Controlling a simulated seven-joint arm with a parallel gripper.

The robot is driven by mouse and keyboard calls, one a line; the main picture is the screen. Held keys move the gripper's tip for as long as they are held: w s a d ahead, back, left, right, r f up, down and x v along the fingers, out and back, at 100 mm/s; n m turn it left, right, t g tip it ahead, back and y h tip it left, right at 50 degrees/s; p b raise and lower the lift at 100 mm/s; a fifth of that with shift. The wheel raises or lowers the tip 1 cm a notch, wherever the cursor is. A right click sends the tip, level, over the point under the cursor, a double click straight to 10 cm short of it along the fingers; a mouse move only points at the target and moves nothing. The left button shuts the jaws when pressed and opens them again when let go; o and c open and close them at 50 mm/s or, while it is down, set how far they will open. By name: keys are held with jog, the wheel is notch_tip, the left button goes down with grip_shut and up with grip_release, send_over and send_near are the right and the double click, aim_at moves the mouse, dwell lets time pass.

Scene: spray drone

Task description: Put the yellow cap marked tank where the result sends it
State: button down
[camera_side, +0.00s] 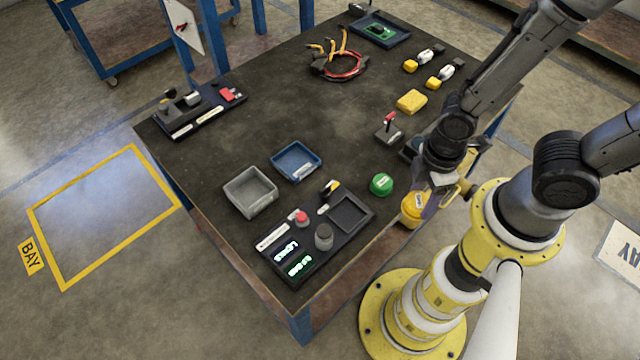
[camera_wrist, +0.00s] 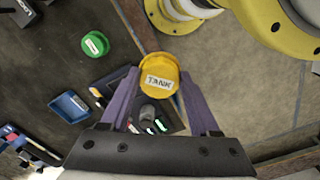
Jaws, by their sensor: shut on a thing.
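The yellow cap marked TANK (camera_wrist: 159,76) is held between the fingers of my gripper (camera_wrist: 160,92) in the wrist view. In the side view the yellow cap (camera_side: 413,207) hangs at the table's right front edge, under my gripper (camera_side: 428,192). A dark test device (camera_side: 290,262) with a lit display, a grey knob and a red button stands at the table's front corner. The display text is too small for me to read surely. A grey tray (camera_side: 250,192) and a blue tray (camera_side: 296,162) stand behind the device; both look empty. A green cap (camera_side: 381,184) sits right of the device.
A small stand with a red lever (camera_side: 388,130), a yellow block (camera_side: 411,102), small yellow-and-white parts (camera_side: 424,58) and a cable coil (camera_side: 338,64) lie farther back. A black fixture (camera_side: 198,110) is at the left edge. The table's middle is clear.

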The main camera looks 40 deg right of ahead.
jog(key=w+a+r, duration=0.2)
jog(key=w+a, duration=0.2)
jog(key=w, duration=0.3)
jog(key=w+a+r, duration=0.2)
jog(key=w+a, duration=0.1)
jog(key=w, duration=0.4)
send_over(254, 196)
jog(key=s, duration=0.1)
jog(key=f, duration=1.3)
jog(key=shift+d+f, duration=0.25)
jog(key=shift+f, duration=0.1)
jog(key=shift+w+a+f, duration=0.2)
jog(key=shift+w+f, duration=0.25)
jog(key=shift+f, duration=1.65)
jog(key=shift+f, duration=0.1)
